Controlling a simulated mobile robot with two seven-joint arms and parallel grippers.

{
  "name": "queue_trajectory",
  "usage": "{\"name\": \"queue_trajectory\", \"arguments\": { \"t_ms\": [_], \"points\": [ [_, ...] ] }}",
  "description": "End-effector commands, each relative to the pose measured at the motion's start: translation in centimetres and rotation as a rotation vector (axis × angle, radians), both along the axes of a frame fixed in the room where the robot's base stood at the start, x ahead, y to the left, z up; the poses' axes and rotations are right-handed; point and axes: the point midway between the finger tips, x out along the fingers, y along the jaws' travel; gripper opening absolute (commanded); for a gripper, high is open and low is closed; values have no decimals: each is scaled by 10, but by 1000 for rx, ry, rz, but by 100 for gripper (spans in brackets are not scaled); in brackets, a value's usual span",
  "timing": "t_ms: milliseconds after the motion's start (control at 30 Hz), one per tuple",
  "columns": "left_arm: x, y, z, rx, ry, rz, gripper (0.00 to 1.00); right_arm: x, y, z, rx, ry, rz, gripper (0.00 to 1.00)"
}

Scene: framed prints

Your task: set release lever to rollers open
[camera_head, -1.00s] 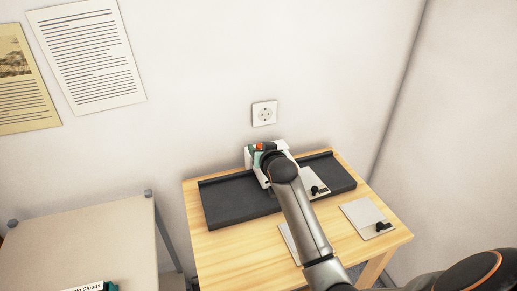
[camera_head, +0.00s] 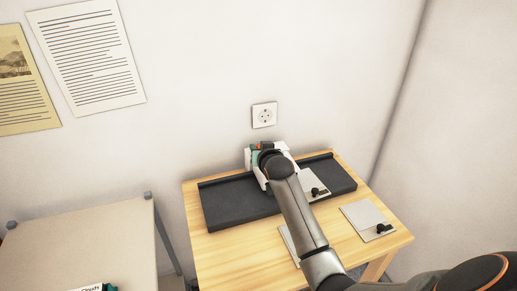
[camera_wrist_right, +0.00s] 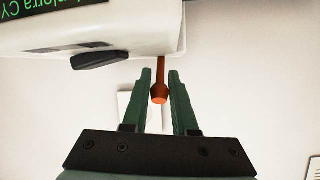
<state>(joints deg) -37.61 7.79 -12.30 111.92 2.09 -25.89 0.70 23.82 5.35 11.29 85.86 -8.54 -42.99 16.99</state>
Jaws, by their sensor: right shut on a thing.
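A white machine (camera_head: 250,157) stands at the back of the wooden table, partly hidden behind my right arm. In the right wrist view its white casing (camera_wrist_right: 120,25) fills the upper left, with green upside-down lettering on a dark panel. The release lever (camera_wrist_right: 160,88) is an orange-red rod with a rounded end, sticking out beside the casing. My right gripper (camera_wrist_right: 160,76) has its two green fingers on either side of the lever and is shut on it. In the head view my arm hides most of this gripper. The left gripper is not in view.
The wooden table (camera_head: 230,246) carries a long dark tray (camera_head: 235,203) and light plates with black knobs, one plate (camera_head: 366,216) at the right. A wall socket (camera_head: 264,115) is above the machine. A beige table (camera_head: 85,240) stands at the left. A black part (camera_wrist_right: 100,60) juts from the casing.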

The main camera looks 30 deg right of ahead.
Motion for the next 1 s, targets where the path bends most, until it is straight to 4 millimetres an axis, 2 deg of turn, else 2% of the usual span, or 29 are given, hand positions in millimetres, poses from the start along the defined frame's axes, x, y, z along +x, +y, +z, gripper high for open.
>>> {"name": "queue_trajectory", "arguments": {
  "t_ms": [100,900,933,1000],
  "points": [
    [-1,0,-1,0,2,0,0,0,0,0,0,1,0,0],
    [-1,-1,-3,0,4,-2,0,-2,1,-3,-15,-69,0,0],
    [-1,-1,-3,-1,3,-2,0,-2,1,-3,-15,-69,0,28],
    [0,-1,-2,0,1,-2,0,-2,1,-3,-15,-69,0,36]
  ]
}}
